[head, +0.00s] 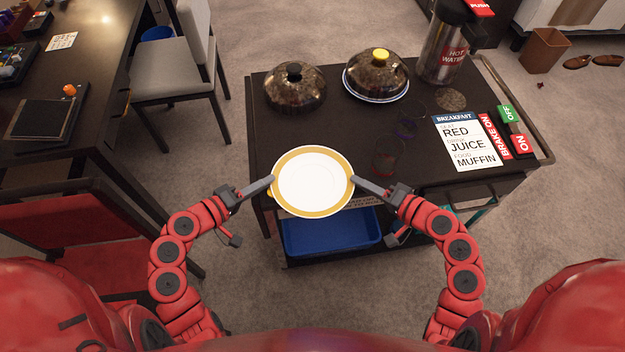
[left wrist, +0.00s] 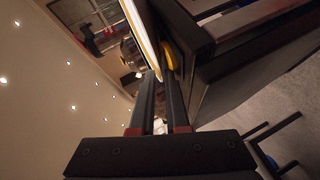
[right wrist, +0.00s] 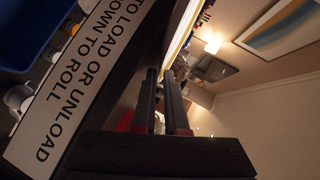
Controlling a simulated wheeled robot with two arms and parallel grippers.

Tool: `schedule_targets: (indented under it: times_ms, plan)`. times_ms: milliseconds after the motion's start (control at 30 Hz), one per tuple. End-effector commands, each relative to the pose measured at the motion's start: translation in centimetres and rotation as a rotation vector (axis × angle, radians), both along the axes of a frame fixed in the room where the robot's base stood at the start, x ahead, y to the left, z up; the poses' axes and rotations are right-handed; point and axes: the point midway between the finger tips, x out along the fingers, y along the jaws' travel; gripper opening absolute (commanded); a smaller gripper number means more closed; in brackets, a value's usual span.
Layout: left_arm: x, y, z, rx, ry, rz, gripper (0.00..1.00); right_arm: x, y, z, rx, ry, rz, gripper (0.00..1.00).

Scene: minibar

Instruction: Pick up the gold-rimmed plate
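The gold-rimmed plate (head: 312,180) is white with a wide gold band, face up and about level at the cart's front edge. My left gripper (head: 272,181) is at its left rim, with the fingers close together around the rim in the left wrist view (left wrist: 154,85). My right gripper (head: 353,180) is at its right rim, with the fingers likewise close around the rim in the right wrist view (right wrist: 165,85). The plate hides part of the cart's front edge. Its exact height above the cart top is hard to tell.
The dark cart (head: 340,120) holds two domed covers (head: 295,88) (head: 376,72), clear glasses (head: 388,158), a breakfast card (head: 466,140) and a hot water urn (head: 446,45). A blue bin (head: 330,232) sits below. A small yellow thing (head: 269,193) shows under the plate's left rim.

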Motion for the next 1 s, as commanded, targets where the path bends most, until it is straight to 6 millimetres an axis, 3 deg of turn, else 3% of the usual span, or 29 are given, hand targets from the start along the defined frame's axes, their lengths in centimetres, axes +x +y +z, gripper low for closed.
schedule_targets:
  times_ms: [400,467,500,1000]
  plan:
    - [0.36,-0.41,-0.18,0.001,0.001,-0.001,0.13,0.32,0.42,-0.22,0.000,0.002,0.000,0.11]
    - [0.36,-0.41,-0.18,0.001,0.001,-0.001,0.02,0.32,0.42,-0.23,0.000,0.002,0.000,0.00]
    - [0.37,-0.40,-0.18,0.001,0.001,-0.001,0.00,0.33,0.40,-0.22,0.000,0.002,0.000,0.00]
    - [0.37,-0.37,-0.16,0.001,0.001,0.000,0.00,0.33,0.37,-0.24,-0.001,0.002,-0.001,0.00]
